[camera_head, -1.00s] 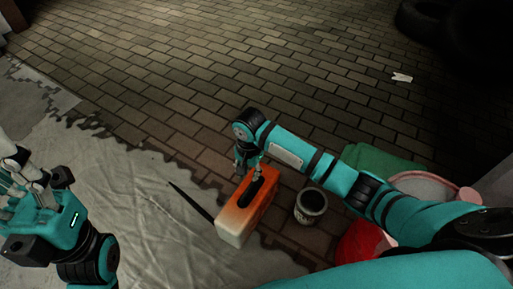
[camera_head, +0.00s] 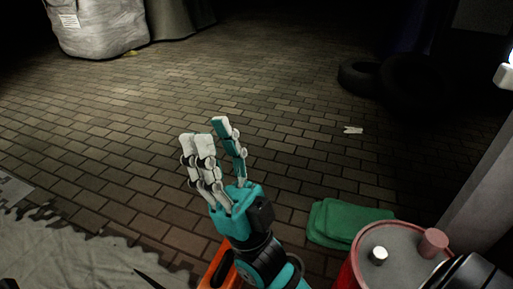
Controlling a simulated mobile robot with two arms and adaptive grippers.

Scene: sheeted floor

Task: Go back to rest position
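My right gripper (camera_head: 207,140) is raised in the middle of the head view, fingers pointing up. Its pale and teal fingers are spread apart, with nothing between them. The orange box (camera_head: 213,268) with a dark slot in its top is at the bottom edge. My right wrist hides part of it, and the frame cuts it off. My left gripper does not show.
A pale sheet (camera_head: 75,255) covers the floor at lower left. A green cloth (camera_head: 345,222) lies beside a red drum (camera_head: 405,250) at lower right. A grey post (camera_head: 485,190) stands right. Tyres (camera_head: 410,80) and a white bag (camera_head: 95,25) are farther back.

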